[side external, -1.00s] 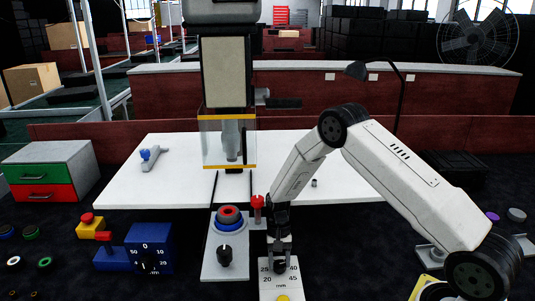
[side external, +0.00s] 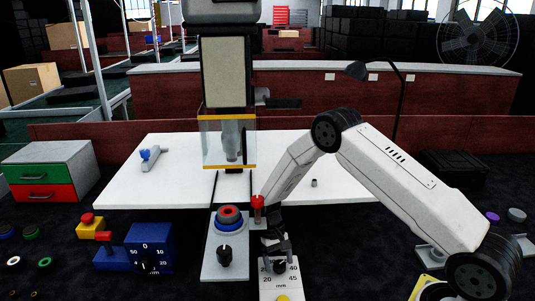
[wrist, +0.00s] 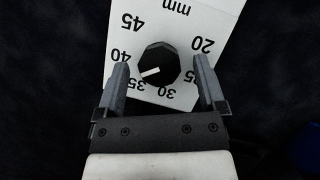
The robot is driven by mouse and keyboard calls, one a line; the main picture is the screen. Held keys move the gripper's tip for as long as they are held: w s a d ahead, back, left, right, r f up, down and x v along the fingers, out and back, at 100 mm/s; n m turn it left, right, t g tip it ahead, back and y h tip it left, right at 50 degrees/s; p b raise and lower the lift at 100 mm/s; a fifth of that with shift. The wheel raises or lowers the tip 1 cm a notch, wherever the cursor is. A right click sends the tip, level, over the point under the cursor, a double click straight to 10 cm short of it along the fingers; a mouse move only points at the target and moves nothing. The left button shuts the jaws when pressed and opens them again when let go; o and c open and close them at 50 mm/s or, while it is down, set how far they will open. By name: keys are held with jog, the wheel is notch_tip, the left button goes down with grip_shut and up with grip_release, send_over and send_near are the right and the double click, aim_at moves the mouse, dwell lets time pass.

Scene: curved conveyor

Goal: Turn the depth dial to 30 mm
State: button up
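The depth dial is a black knob (wrist: 158,65) with a white pointer line on a white plate (wrist: 205,20) marked in mm. It also shows in the side external view as a knob (side external: 280,268) on its plate (side external: 291,284), partly behind my gripper. In the wrist view the pointer aims left and slightly down, near 35, on the side towards 40. My gripper (wrist: 161,64) is open, with one finger on each side of the knob and a visible gap on both sides. In the side external view my gripper (side external: 276,248) is tilted just above the knob.
A red-topped post (side external: 257,202) stands close behind my gripper. Left of it is a grey panel (side external: 212,265) with a red-and-blue button (side external: 229,216) and a black knob (side external: 225,256). A blue box with another dial (side external: 160,238) stands further left. A white table (side external: 185,190) lies behind.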

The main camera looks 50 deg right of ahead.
aim_at(281, 260)
dwell(0.3)
jog(key=m, duration=0.2)
jog(key=m+t+y, duration=0.1)
jog(key=m, duration=0.1)
jog(key=shift+s+d+m, duration=0.1)
jog(key=shift+d+m, duration=0.1)
jog(key=shift+m, duration=0.2)
jog(key=shift+n, duration=0.5)
jog(key=r, duration=0.4)
jog(key=d+r, duration=0.1)
jog(key=r, duration=0.1)
jog(key=shift+r, duration=0.4)
jog(key=s+a+r+n+t+h, duration=0.1)
jog(key=s+a+r+n+t, duration=0.2)
jog(key=s+r, duration=0.3)
jog(key=s+a+r+n+t+h, duration=0.1)
jog(key=s+a+r+n+t, duration=0.1)
jog(key=s+r+n, duration=0.3)
jog(key=shift+s+a+r+t+h, duration=0.45)
jog(key=shift+s+r, duration=0.45)
jog(key=shift+s, duration=0.75)
